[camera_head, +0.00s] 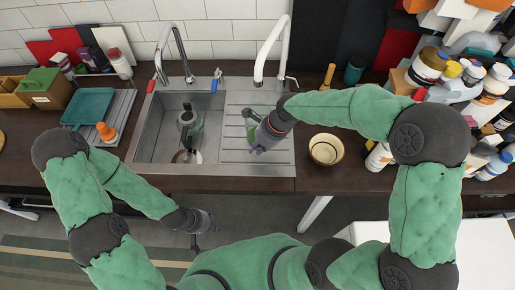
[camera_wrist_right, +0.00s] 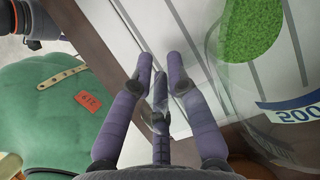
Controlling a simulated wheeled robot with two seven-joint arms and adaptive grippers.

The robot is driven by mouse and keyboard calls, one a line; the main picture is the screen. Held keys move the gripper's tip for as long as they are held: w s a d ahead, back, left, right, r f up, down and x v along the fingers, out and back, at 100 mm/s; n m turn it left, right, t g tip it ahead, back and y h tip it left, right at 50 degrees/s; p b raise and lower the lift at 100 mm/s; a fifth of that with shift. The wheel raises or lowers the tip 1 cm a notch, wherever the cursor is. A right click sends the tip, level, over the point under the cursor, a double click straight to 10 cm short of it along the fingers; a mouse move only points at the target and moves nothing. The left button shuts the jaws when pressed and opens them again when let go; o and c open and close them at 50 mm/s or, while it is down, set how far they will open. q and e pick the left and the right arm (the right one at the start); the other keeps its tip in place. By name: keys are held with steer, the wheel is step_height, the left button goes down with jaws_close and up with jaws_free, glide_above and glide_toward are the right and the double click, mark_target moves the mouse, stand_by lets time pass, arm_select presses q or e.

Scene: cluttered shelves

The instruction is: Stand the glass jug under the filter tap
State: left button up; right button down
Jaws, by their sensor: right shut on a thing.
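My right gripper (camera_head: 257,149) is low over the ribbed drainboard, its purple fingers (camera_wrist_right: 160,68) shut on a clear part of the glass jug, seemingly its handle. The white filter tap (camera_head: 262,62) arches down behind the gripper. My left gripper (camera_head: 205,221) hangs in front of the counter, away from the jug; its jaws are unclear.
A green patch, perhaps a sponge (camera_head: 251,136), shows by the jug. A cream bowl (camera_head: 326,150) stands right of the sink. Bottles and jars (camera_head: 431,63) crowd the far right.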

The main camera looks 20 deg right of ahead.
steer(key=shift+r, duration=0.15)
steer(key=c, duration=1.2)
jaws_free()
steer(key=shift+f, duration=0.2)
steer(key=shift+r, duration=0.15)
steer(key=shift+d+r, duration=0.1)
steer(key=shift+r, duration=0.2)
steer(key=p+v, duration=0.4)
steer(key=v, duration=0.7)
steer(key=shift+r, duration=0.2)
steer(key=shift+s, duration=0.1)
